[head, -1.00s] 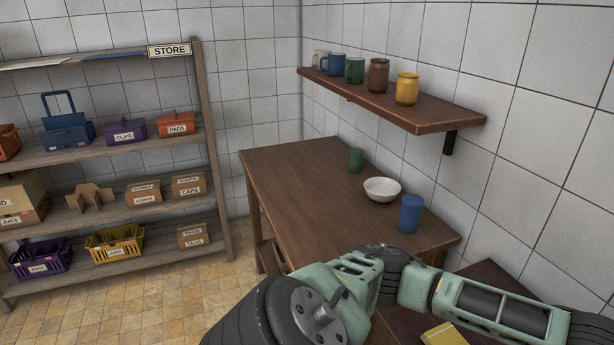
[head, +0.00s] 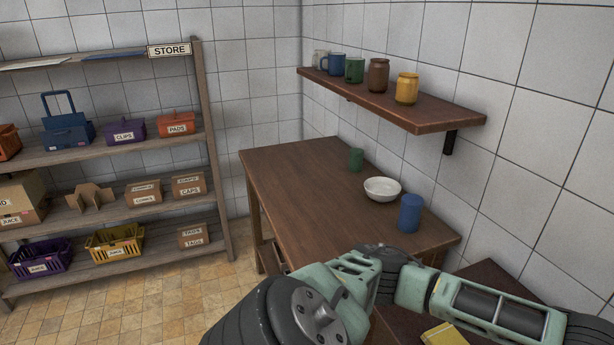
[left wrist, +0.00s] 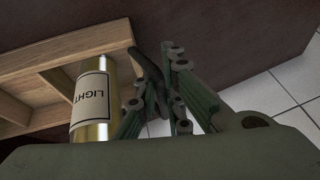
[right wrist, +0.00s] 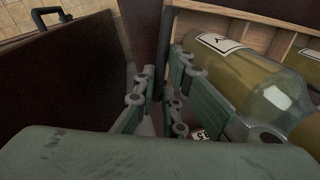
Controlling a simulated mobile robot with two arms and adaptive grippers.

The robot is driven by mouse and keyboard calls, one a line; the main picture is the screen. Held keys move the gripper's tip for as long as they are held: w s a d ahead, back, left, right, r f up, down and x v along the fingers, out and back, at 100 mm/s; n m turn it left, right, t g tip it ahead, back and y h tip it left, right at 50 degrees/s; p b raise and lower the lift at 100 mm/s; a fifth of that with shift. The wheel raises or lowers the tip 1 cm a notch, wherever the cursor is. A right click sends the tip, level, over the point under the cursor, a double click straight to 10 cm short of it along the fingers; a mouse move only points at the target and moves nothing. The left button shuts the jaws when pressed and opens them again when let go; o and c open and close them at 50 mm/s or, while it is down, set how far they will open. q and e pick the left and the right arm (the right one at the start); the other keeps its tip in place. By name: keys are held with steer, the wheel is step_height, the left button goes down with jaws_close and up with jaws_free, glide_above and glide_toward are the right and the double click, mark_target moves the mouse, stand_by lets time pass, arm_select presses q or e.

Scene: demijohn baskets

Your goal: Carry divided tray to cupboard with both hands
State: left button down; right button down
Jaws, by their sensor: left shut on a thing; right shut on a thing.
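The divided tray is light wood with inner walls; part of it shows in the left wrist view (left wrist: 60,57) and part in the right wrist view (right wrist: 262,28). A gold bottle (left wrist: 92,115) labelled "LIGHT" stands in it in the left wrist view. Glass bottles (right wrist: 225,65) with yellowish contents lie across the right wrist view. My left gripper (left wrist: 158,72) is shut on the tray at its end. My right gripper (right wrist: 165,75) is shut at the tray's other side; the exact contact is hidden. The head view shows neither the tray nor the fingertips. I cannot pick out a cupboard.
A brown table (head: 315,190) bears a green cup (head: 356,160), a white bowl (head: 382,189) and a blue cup (head: 410,213). A wall shelf (head: 400,105) holds mugs and jars. The STORE rack (head: 215,150) stands left. Tiled floor (head: 130,290) before it is clear.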

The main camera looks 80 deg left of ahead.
arm_select(q)
steer(key=shift+a+r, duration=0.1)
arm_select(e)
steer(key=shift+w+d+r, duration=0.1)
steer(key=shift+w+d, duration=0.05)
steer(key=shift+d, duration=0.05)
arm_select(q)
steer(key=c, duration=1.8)
jaws_free()
steer(key=shift+s, duration=0.15)
arm_select(e)
steer(key=shift+a, duration=0.1)
steer(key=c, duration=2.2)
jaws_free()
steer(key=shift+s, duration=0.2)
steer(key=o, duration=0.5)
steer(key=shift+c, duration=0.2)
